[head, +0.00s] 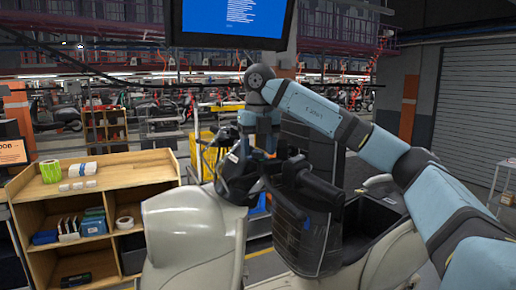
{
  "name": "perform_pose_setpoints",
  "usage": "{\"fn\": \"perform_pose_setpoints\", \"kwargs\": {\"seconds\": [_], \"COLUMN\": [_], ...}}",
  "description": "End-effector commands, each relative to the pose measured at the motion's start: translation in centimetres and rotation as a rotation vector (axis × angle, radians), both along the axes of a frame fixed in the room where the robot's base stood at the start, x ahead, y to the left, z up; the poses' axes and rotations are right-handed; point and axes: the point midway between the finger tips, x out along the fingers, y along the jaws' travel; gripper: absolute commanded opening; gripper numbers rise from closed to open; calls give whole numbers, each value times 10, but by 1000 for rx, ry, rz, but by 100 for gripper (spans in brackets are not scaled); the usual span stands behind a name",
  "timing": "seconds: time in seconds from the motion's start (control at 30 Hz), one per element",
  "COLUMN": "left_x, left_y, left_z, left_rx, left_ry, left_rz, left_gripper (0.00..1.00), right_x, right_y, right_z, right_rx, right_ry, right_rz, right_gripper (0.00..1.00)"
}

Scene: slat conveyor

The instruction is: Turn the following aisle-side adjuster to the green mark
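A beige scooter body (190,238) stands close in front of me, with dark parts above it and a black panel (305,235) at its middle. My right arm comes in from the right, arches up and bends down at the centre. My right gripper (238,180) is a dark shape low over the dark upper parts of the scooter. Its fingers blend with the dark parts behind, so I cannot tell whether it is open or touching anything. I cannot make out an adjuster or a green mark. My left gripper is not in view.
A wooden shelf unit (120,172) with small boxes and a tape roll stands at the left. A screen (232,22) hangs above. A yellow rack (205,155) stands behind the scooter. A grey shutter (480,110) and a trolley are at the right.

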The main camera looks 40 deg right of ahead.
Motion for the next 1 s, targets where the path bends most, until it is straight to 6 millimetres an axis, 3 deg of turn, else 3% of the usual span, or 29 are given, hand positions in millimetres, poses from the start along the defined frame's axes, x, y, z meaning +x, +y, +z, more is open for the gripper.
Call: {"fn": "perform_pose_setpoints", "kwargs": {"seconds": [0.43, 1.0], "left_x": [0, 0], "left_y": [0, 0], "left_z": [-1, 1], "left_rx": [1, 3], "left_ry": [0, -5], "left_rz": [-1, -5], "left_gripper": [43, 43], "right_x": [0, -4], "right_y": [1, 2], "right_z": [8, 83], "right_rx": [-1, -2], "right_ry": [0, -2], "right_rz": [2, 1], "right_gripper": [58, 58]}}
